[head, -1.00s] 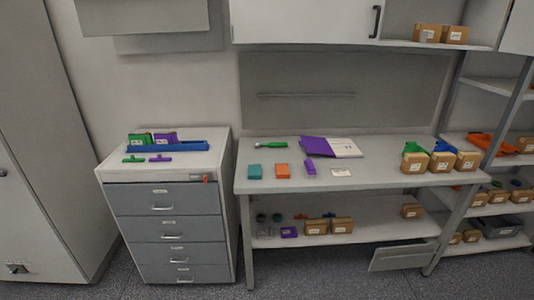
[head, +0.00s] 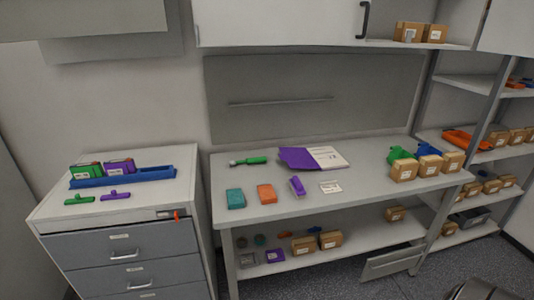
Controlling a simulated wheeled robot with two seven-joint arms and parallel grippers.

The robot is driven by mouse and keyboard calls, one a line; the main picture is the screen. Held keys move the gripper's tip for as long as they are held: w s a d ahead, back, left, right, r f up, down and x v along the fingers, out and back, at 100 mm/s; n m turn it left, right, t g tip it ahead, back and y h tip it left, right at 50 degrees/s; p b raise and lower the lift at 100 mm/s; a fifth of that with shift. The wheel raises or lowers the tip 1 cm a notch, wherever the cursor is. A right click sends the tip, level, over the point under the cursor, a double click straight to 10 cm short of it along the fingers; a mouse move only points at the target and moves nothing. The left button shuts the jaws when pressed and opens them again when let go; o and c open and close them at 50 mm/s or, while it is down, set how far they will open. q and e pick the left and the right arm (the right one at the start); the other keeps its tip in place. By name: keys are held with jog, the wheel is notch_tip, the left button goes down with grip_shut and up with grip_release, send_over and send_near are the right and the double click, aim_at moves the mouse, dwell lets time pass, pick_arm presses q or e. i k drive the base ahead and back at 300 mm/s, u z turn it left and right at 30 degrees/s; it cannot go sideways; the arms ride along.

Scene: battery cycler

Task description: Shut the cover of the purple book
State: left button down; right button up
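The purple book (head: 298,158) lies open towards the back of the grey workbench (head: 365,188). Its purple cover is spread out to the left, and the white page side (head: 328,156) with printed marks faces up on the right. Whether the cover lies fully flat is too small to tell. Neither of my grippers shows in the head view, and nothing touches the book.
A green-handled tool (head: 250,160) lies left of the book. A teal box (head: 236,198), an orange box (head: 267,193), a purple object (head: 297,185) and a white card (head: 330,187) lie in front. Cardboard bins (head: 429,165) stand right. A drawer cabinet (head: 130,245) stands left.

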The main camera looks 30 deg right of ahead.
aim_at(295, 158)
jog(key=z, duration=0.3)
jog(key=i, duration=1)
jog(key=z, duration=1.55)
jog(key=i, duration=0.65)
jog(key=z, duration=0.65)
